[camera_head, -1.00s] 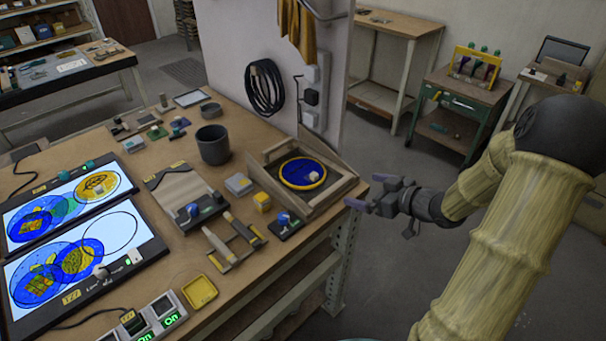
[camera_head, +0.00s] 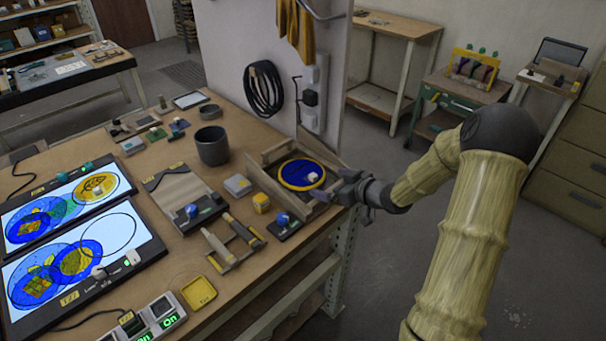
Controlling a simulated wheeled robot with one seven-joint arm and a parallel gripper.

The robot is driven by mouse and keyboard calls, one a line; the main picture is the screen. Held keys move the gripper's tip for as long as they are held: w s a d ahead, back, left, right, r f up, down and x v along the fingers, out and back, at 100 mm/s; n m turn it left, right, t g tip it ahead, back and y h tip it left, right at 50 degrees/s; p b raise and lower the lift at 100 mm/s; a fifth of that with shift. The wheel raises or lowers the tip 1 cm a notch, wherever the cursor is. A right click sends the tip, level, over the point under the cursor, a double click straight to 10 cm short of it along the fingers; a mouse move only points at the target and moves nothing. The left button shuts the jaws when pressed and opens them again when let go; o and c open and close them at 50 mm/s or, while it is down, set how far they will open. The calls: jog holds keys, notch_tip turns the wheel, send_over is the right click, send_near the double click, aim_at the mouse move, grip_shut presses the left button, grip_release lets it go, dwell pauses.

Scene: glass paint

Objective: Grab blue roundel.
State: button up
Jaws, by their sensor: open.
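The blue roundel (camera_head: 296,169) is a round blue disc with a yellow rim and a small pale block-like knob (camera_head: 313,177) on its right part. It lies in a wooden tray (camera_head: 262,185) near the right end of the workbench. My gripper (camera_head: 345,184) is open and empty, just right of the tray and close to its right edge, pointing left toward the roundel. A small gap shows between the fingers and the roundel. The exact height of the fingers over the tray is hard to tell.
Two lit panels (camera_head: 110,236) with coloured circles lie at left. A white partition (camera_head: 240,50) rises behind the tray.

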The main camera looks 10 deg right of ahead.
aim_at(316, 179)
jog(key=shift+a+x, duration=0.2)
jog(key=shift+x, duration=2.4)
jog(key=shift+s+r, duration=0.1)
jog(key=shift+r, duration=0.05)
jog(key=shift+s+r, duration=0.1)
jog(key=c, duration=1.3)
grip_shut()
jog(key=o, duration=1.3)
grip_release()
